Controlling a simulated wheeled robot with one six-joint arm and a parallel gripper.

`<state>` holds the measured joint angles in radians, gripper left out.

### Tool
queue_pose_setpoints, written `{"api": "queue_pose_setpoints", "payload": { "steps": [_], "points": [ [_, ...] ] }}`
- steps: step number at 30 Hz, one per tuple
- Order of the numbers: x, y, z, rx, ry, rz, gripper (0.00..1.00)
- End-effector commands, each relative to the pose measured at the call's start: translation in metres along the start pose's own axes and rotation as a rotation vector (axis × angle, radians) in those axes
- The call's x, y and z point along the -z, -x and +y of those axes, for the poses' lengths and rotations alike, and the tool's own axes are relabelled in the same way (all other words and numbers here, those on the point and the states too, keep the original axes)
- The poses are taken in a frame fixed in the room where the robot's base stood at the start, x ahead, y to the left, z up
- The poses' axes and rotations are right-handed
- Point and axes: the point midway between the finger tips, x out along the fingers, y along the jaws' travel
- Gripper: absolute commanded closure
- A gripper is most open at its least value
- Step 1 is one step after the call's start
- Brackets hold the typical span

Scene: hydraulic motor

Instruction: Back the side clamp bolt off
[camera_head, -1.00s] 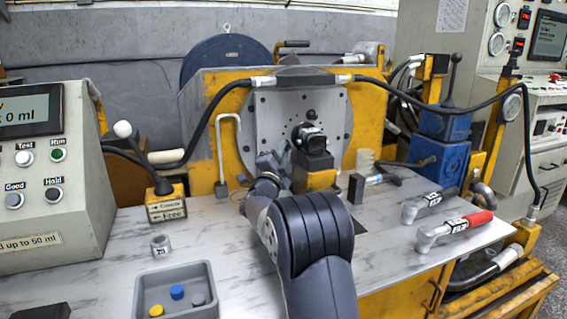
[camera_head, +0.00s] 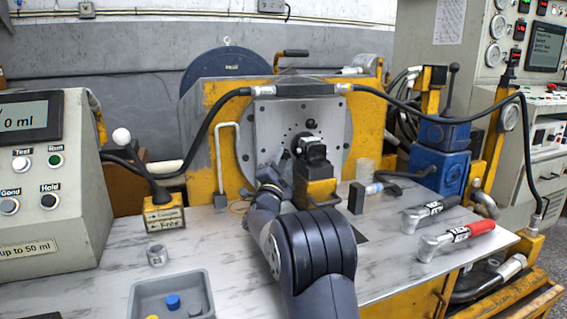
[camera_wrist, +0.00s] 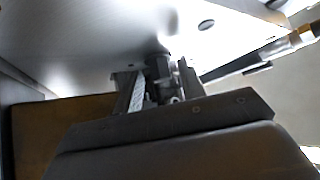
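The black motor (camera_head: 314,152) sits against the grey face plate (camera_head: 268,122), with a yellow mount block (camera_head: 316,188) below it. My gripper (camera_head: 284,163) is at the left side of the motor, close to the plate, and my own arm partly hides it. In the wrist view, the two fingers of my gripper (camera_wrist: 159,88) stand apart, pointing toward the bright plate (camera_wrist: 90,35). A dark cylindrical fitting (camera_wrist: 159,68) shows between the fingertips. I cannot tell whether it is the side clamp bolt or whether both fingers touch it.
A black hose (camera_head: 212,130) arches over the plate. A bent grey rod (camera_head: 218,160) stands left. Right of the motor are a dark block (camera_head: 356,198) and two wrenches, one black-handled (camera_head: 430,211), one red-handled (camera_head: 458,238). A grey tray (camera_head: 140,292) is at front left.

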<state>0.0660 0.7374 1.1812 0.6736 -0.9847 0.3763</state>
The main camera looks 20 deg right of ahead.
Motion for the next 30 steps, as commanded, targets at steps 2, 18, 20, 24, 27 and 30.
{"api": "queue_pose_setpoints", "payload": {
  "steps": [2, 18, 20, 24, 27, 30],
  "points": [
    [0.000, 0.000, 0.000, 0.001, 0.000, 0.001, 0.59],
    [0.005, 0.032, -0.012, 0.001, -0.001, -0.002, 0.59],
    [0.007, 0.043, -0.017, 0.001, -0.002, -0.003, 0.59],
    [0.013, 0.069, -0.027, 0.002, -0.001, -0.004, 0.59],
    [0.017, 0.086, -0.034, 0.002, -0.001, -0.003, 0.59],
    [0.020, 0.101, -0.039, 0.002, -0.001, -0.002, 0.59]
  ]
}}
